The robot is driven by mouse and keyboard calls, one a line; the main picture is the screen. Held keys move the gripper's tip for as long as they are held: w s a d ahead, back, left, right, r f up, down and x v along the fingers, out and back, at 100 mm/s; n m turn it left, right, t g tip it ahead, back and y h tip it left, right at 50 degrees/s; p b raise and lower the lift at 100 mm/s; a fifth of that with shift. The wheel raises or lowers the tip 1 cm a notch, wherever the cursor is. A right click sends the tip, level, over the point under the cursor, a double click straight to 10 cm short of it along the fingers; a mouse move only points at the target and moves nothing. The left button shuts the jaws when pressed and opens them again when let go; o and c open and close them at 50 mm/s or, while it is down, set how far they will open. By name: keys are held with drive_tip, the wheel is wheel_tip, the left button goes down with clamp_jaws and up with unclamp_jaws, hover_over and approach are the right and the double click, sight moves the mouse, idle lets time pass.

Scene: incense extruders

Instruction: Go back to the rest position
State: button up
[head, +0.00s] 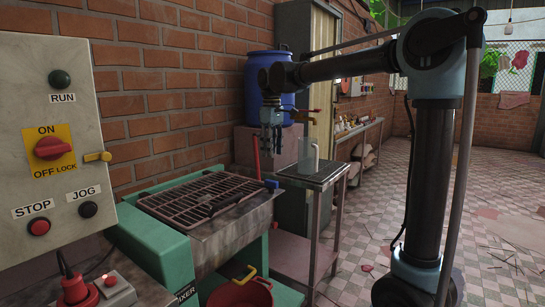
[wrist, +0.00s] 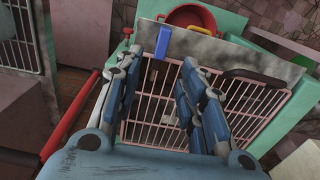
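My gripper (head: 271,122) hangs at the end of my arm, in the air above the mixer's back right corner in the head view. In the wrist view my gripper (wrist: 160,62) has its two fingers spread apart with nothing between them, so it is open and empty. The arm reaches left from its upright column. Below the fingers in the wrist view is the mixer's pinkish metal grate (wrist: 165,122); the grate (head: 190,193) also shows in the head view, closed over the trough. A blue piece (wrist: 164,42) sits at the trough's edge.
A grey control box (head: 60,130) stands close on the left. A red lever (head: 256,155) rises beside the mixer. A side table (head: 313,178) holds a clear jug (head: 307,155). A blue barrel (head: 258,77) stands behind. A red bucket (head: 240,292) is below. Tiled floor lies open at right.

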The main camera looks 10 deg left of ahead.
drive_tip(key=s+d+f+m, duration=0.2)
drive_tip(key=d, duration=0.6)
drive_tip(key=s+d+f+m+t, duration=0.1)
drive_tip(key=s+d+f+m, duration=0.15)
drive_tip(key=d, duration=0.65)
drive_tip(key=s+d+f+m, duration=0.2)
drive_tip(key=s+d+f, duration=0.1)
drive_tip(key=d, duration=0.5)
drive_tip(key=s+d+f+m, duration=0.3)
drive_tip(key=s+d+f, duration=0.4)
drive_tip(key=s+f, duration=0.1)
drive_tip(key=s+d+f+m+t, duration=0.1)
drive_tip(key=s+d+f+m, duration=0.3)
drive_tip(key=s+d+f, duration=0.3)
wheel_tip(320, 180, down, 4)
drive_tip(key=shift+s+d+r, duration=0.1)
drive_tip(key=shift+s+d, duration=0.3)
drive_tip(key=shift+d, duration=0.15)
drive_tip(key=shift+a, duration=0.1)
